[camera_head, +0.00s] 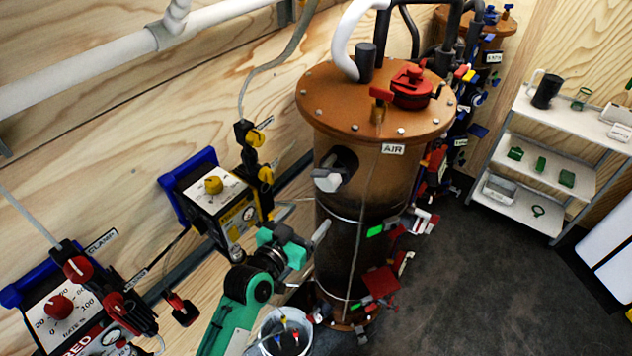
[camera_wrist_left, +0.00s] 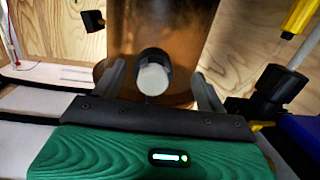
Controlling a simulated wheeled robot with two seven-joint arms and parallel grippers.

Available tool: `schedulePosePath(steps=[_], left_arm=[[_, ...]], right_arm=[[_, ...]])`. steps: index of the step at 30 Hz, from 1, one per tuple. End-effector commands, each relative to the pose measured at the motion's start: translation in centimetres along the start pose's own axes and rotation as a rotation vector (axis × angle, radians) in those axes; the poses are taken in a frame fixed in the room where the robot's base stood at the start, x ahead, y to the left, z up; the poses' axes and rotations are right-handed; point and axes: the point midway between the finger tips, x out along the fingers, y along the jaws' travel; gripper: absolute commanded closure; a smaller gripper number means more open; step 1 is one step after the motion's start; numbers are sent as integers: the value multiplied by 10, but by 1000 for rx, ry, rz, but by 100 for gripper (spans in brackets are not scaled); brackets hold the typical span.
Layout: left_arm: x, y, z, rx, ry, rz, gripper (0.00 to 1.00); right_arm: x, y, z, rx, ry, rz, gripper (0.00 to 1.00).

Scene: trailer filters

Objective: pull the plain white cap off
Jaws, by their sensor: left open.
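The plain white cap (camera_head: 327,180) sits on a dark round port on the side of the brown cylindrical filter tank (camera_head: 338,240) labelled AIR. In the left wrist view the white cap (camera_wrist_left: 152,79) faces the camera, with its dark collar around it. My left gripper (camera_head: 308,256) is open and empty, below the cap in the head view. In the left wrist view my left gripper (camera_wrist_left: 161,76) has one finger to each side of the cap, apart from it. The depth gap between fingers and cap is hard to tell. My right gripper is not in view.
A yellow-knobbed control box (camera_head: 215,200) and a red-knobbed box (camera_head: 62,310) stand left of the tank. A clear bucket (camera_head: 270,345) is below. Red and blue valves crowd the tank's right side. A white shelf (camera_head: 540,145) stands at right; the dark floor (camera_head: 480,280) is clear.

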Motion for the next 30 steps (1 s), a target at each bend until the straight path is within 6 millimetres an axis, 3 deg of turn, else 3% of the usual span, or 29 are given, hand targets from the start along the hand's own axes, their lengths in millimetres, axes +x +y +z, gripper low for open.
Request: schedulePosePath(steps=[3,7,20,30], left_arm=[[-5,5,-31,10,55,13,25],[-8,8,-46,17,82,21,25],[-7,8,-49,18,87,22,25],[29,9,-51,16,89,22,25]], right_arm=[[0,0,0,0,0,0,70],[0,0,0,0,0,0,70],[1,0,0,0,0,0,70],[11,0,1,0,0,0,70]])
